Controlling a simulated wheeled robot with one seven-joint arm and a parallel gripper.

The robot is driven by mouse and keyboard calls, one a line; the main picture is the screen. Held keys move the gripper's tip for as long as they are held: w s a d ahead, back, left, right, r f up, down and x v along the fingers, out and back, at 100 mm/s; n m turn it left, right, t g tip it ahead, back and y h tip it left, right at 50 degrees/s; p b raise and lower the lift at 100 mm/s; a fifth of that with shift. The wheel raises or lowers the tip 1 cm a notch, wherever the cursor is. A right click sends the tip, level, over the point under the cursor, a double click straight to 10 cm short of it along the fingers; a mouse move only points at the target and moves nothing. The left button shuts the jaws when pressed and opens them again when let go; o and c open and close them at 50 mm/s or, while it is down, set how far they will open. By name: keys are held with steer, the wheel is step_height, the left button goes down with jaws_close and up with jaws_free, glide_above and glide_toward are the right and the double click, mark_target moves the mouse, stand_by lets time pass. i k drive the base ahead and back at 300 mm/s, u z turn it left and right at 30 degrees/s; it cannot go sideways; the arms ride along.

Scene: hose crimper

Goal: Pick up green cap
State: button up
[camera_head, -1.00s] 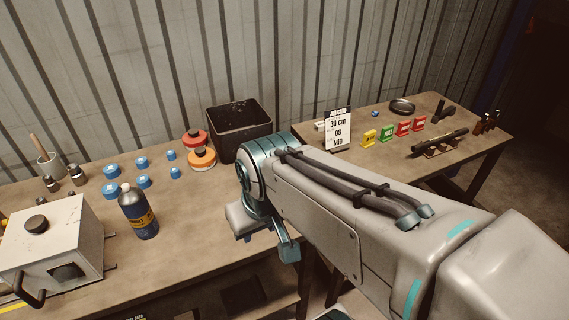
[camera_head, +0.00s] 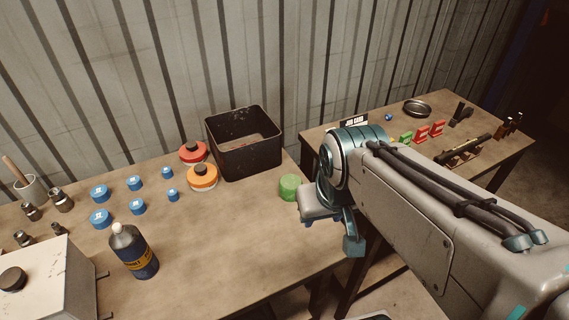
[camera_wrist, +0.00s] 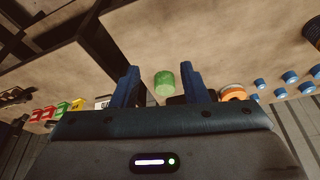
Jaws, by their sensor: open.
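The green cap (camera_head: 289,187) stands on the left workbench near its right end, in front of the black bin. In the wrist view the green cap (camera_wrist: 164,84) shows between the two blue fingers, beyond their tips or level with them; I cannot tell the exact gap. My gripper (camera_wrist: 160,72) is open and empty. In the head view my gripper (camera_head: 308,222) is just right of the cap, and its fingers are mostly hidden behind my wrist.
A black bin (camera_head: 245,160) stands behind the cap. Orange (camera_head: 202,178) and red (camera_head: 193,152) lidded containers, several blue caps (camera_head: 137,206) and a dark bottle (camera_head: 134,252) are to the left. A second table (camera_head: 440,108) with coloured tags stands right, across a gap.

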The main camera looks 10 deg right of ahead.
mark_target(289, 184)
steer(key=z, duration=0.05)
steer(key=i, duration=0.15)
steer(key=u, duration=0.8)
steer(key=k, duration=1.25)
steer(key=z, duration=0.75)
steer(key=i, duration=1)
steer(key=z, duration=0.05)
